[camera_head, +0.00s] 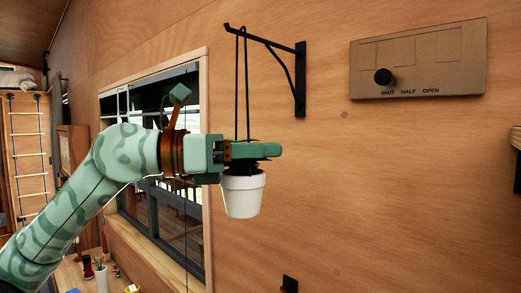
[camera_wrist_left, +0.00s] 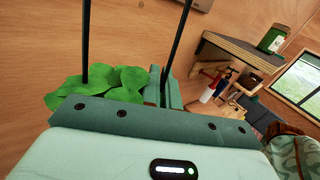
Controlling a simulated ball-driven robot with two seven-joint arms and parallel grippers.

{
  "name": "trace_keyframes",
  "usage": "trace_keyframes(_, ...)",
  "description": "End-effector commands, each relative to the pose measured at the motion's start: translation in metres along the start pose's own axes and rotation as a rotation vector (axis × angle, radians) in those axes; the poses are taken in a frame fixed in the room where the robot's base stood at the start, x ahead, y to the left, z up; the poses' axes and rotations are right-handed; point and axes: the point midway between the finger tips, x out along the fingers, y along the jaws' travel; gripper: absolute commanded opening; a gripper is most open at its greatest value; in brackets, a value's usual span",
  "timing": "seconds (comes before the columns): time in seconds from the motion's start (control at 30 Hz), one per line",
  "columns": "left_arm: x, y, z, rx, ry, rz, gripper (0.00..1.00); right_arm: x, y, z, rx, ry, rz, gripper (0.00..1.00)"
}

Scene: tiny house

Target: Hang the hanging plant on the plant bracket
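The hanging plant is a white pot (camera_head: 243,195) with green leaves and a tall, narrow loop of dark cord, hanging upright. The black plant bracket (camera_head: 300,80) is fixed to the wooden wall; its arm reaches left to an upturned tip. The top of the loop overlaps the bracket arm near that tip; I cannot tell whether it rests on it. My left gripper (camera_head: 255,151) is at the leaves just above the pot rim. In the left wrist view, the leaves (camera_wrist_left: 105,85) and both cords show beyond its finger; its grip is unclear. My right gripper is out of view.
A wall panel (camera_head: 418,60) with a black knob and the words SHUT, HALF, OPEN is right of the bracket. A window (camera_head: 165,165) is behind my left arm. Small items stand on a surface at lower left. The wall below the bracket is mostly clear.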

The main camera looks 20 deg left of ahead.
Motion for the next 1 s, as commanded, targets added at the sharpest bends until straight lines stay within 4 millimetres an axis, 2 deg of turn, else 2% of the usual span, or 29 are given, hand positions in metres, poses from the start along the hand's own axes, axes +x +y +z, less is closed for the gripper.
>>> trace_keyframes(0.3,0.0,0.0,0.0,0.0,0.0,0.0,0.0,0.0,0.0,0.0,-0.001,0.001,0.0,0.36)
trace_keyframes(0.37,0.0,0.0,0.0,0.0,0.0,0.0,0.14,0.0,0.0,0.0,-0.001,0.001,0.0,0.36)
trace_keyframes(0.4,0.0,0.0,0.0,0.0,0.0,0.0,0.25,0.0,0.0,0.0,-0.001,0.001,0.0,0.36)
trace_keyframes(0.43,0.0,0.0,0.0,0.0,0.0,0.0,0.28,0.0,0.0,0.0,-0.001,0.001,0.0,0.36)
trace_keyframes(0.87,-0.001,0.0,0.0,0.0,0.0,0.0,0.28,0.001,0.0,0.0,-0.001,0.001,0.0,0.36)
trace_keyframes(1.0,-0.015,0.002,-0.003,-0.001,0.0,0.004,0.28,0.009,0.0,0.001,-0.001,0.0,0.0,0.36)
